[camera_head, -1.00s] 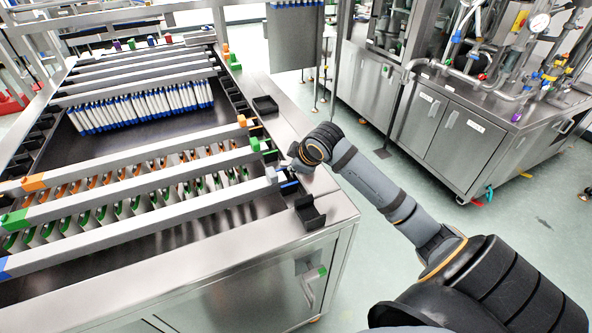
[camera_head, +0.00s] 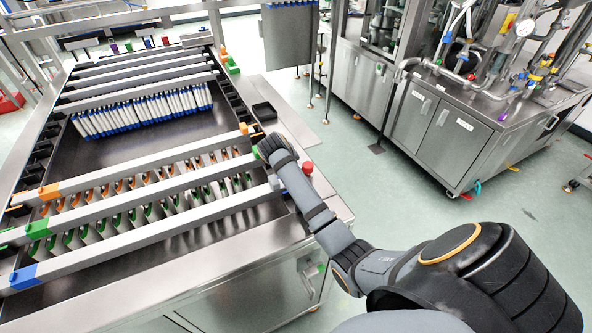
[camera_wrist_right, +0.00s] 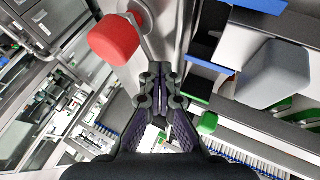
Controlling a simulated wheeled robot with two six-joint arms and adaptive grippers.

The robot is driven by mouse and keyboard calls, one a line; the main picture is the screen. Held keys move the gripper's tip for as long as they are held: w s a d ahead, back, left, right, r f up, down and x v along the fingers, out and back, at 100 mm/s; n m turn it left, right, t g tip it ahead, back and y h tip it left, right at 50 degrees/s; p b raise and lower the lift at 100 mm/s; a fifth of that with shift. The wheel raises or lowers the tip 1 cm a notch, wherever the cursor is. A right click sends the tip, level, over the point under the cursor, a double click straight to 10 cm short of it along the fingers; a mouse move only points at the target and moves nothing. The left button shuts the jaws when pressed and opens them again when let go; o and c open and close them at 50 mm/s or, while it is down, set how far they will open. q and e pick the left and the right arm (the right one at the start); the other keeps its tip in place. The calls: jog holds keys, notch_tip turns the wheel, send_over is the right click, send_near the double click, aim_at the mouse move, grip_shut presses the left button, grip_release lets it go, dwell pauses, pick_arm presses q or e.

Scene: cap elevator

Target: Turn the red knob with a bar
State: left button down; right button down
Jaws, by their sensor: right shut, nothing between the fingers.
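The red knob (camera_head: 308,167) stands at the right edge of the machine's steel top in the head view, just right of my right forearm. In the right wrist view the red knob (camera_wrist_right: 114,40) is large and close, up and left of my right gripper (camera_wrist_right: 160,72). The gripper's fingers are together and empty, apart from the knob in the picture. A grey block-ended bar (camera_wrist_right: 272,75) lies to the right of the gripper. My right arm hides its own gripper in the head view. My left gripper is not in view.
Long rails with orange, green (camera_head: 38,229) and blue (camera_head: 24,276) end blocks cross the machine. Clear floor lies between the machine and the steel cabinet (camera_head: 440,130).

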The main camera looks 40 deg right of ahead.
jog(key=shift+w+d+r, duration=0.1)
jog(key=shift+w+d+p, duration=0.1)
jog(key=shift+d+p, duration=0.15)
jog(key=shift+p, duration=0.25)
dwell(0.3)
